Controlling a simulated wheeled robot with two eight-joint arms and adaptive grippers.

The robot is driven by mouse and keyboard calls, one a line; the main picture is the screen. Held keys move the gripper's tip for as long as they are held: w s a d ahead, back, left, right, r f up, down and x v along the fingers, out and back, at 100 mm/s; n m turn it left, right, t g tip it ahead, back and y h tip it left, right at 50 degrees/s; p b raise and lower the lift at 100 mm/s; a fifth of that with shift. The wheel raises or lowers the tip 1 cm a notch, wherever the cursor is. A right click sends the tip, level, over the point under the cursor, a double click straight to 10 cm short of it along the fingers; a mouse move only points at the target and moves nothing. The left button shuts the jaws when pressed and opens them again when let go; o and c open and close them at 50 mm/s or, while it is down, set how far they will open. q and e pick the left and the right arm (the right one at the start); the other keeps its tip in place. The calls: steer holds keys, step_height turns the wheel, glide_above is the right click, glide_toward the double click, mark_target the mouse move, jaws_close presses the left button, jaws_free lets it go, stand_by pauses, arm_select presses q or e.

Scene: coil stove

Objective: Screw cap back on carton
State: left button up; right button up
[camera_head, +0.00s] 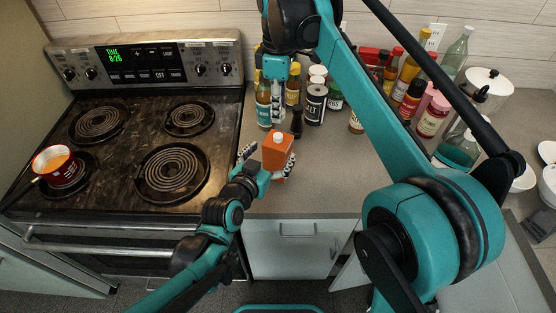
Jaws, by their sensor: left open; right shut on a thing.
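The orange carton (275,155) stands upright on the grey counter near its front edge, just right of the stove. A small pale spout shows on its top. My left gripper (268,160) is open, with one finger on each side of the carton; I cannot tell whether they touch it. My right gripper (278,104) points down behind and above the carton, apart from it. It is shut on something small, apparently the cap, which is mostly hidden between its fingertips.
A small dark bottle (297,122) stands close right of my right gripper. Several jars and bottles (315,104) crowd the counter behind. The coil stove (135,145) with a red pot (58,167) is at left. Bare counter (335,175) lies right of the carton.

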arm_select(q)
steer(key=shift+x, duration=2.4)
steer(key=c, duration=1.8)
arm_select(e)
glide_above(279, 135)
steer(key=shift+f, duration=2.5)
